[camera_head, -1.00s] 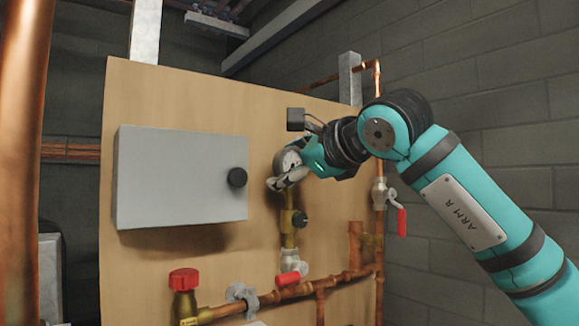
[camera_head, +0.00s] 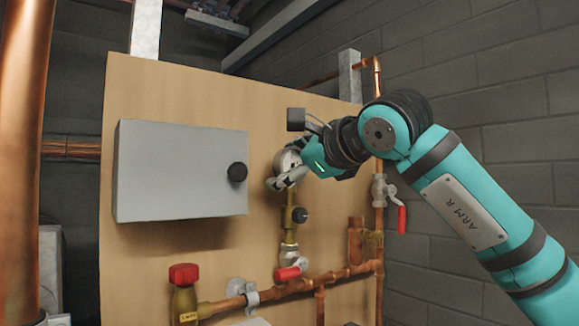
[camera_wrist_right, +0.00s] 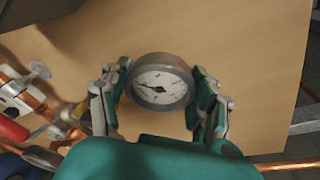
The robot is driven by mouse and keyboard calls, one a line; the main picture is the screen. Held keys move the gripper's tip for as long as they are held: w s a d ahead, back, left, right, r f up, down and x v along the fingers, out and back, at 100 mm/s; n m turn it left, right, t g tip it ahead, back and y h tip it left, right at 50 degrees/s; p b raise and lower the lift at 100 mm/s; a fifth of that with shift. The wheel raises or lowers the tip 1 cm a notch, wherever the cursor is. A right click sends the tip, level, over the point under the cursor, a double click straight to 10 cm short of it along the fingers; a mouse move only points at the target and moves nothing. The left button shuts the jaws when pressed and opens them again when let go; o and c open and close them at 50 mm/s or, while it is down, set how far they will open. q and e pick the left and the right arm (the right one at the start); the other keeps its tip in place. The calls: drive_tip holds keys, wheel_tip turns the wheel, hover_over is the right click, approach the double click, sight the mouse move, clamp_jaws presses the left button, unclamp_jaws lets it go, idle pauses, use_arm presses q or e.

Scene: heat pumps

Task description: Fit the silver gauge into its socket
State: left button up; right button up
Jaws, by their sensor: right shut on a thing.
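The silver gauge (camera_wrist_right: 160,82) has a white dial and sits between the fingers of my right gripper (camera_wrist_right: 158,95) in the right wrist view. In the head view the right gripper (camera_head: 288,178) is shut on the gauge (camera_head: 285,160), which is partly hidden by the fingers. The gauge is directly above the upright brass pipe fitting (camera_head: 291,215) on the wooden board. The socket itself is hidden by the gripper and gauge, so I cannot tell whether the gauge touches it. My left gripper is not in view.
A grey box (camera_head: 175,170) with a black knob is on the board (camera_head: 260,130) to the left. Below are a red-handled valve (camera_head: 288,272), a red-capped valve (camera_head: 184,275) and copper pipes (camera_head: 325,281). Another red-handled valve (camera_head: 401,218) is at the right.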

drive_tip(key=shift+f+b, duration=0.85)
drive_tip(key=shift+f, duration=0.1)
idle(0.6)
drive_tip(key=o, duration=1.6)
drive_tip(key=shift+s+d, duration=0.1)
drive_tip(key=shift+b+v, duration=0.7)
drive_tip(key=shift+v, duration=0.6)
drive_tip(key=shift+b+v, duration=0.9)
drive_tip(key=shift+v, duration=1.95)
